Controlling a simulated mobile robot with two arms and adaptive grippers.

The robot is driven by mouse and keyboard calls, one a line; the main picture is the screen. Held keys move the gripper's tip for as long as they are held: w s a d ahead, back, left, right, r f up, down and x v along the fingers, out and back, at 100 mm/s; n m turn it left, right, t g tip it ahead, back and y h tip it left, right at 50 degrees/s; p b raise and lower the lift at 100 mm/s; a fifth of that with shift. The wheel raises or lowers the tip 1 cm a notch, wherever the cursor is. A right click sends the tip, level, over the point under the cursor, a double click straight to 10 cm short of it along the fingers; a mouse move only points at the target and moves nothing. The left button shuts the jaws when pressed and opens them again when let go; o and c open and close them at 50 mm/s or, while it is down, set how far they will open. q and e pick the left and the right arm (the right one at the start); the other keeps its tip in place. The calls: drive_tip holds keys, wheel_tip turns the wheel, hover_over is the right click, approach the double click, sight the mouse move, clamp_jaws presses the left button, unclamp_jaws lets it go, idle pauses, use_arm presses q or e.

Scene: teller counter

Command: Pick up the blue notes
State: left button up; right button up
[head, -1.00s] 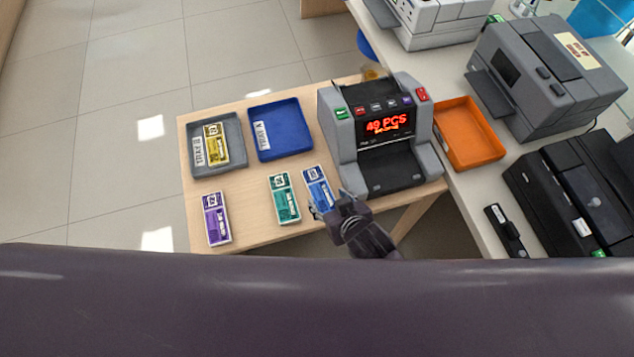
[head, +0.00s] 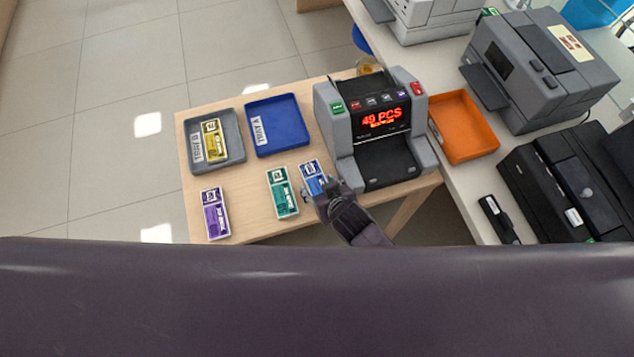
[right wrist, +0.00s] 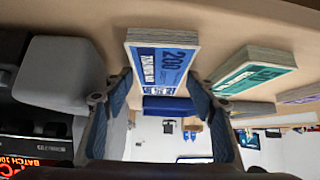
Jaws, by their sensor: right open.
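The blue notes (head: 313,175) lie as a bundle on the wooden table, between the green notes and the counting machine. My right gripper (head: 321,190) is at the near end of the blue notes and partly covers them in the head view. In the right wrist view the blue notes (right wrist: 162,60) show just beyond and between the two fingers of the right gripper (right wrist: 160,103). The fingers stand apart with nothing between them. I cannot tell whether they touch the bundle. My left gripper is not in view.
Green notes (head: 281,192) lie close left of the blue ones, purple notes (head: 214,213) farther left. Behind are a grey tray (head: 232,124) with yellow notes (head: 213,141) and an empty blue tray (head: 288,116). The counting machine (head: 384,165) reads 49 PCS. An orange tray (head: 466,148) sits right.

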sight(319, 188)
drive_tip(key=shift+c, duration=0.6)
drive_tip(key=c, duration=0.8)
drive_tip(key=shift+r, duration=0.1)
wheel_tip(319, 188, up, 20)
drive_tip(key=b, duration=0.1)
drive_tip(key=d+n+b, duration=0.1)
drive_tip(key=d+b, duration=0.3)
drive_tip(key=d, duration=0.8)
drive_tip(key=s+d+r+n+g+y+b, duration=0.3)
drive_tip(key=s+d+r+n, duration=0.2)
drive_tip(key=d+r, duration=0.2)
wheel_tip(319, 188, up, 3)
drive_tip(key=shift+s+f+y, duration=0.1)
drive_tip(key=shift+s+y, duration=0.2)
drive_tip(key=shift+y, duration=0.1)
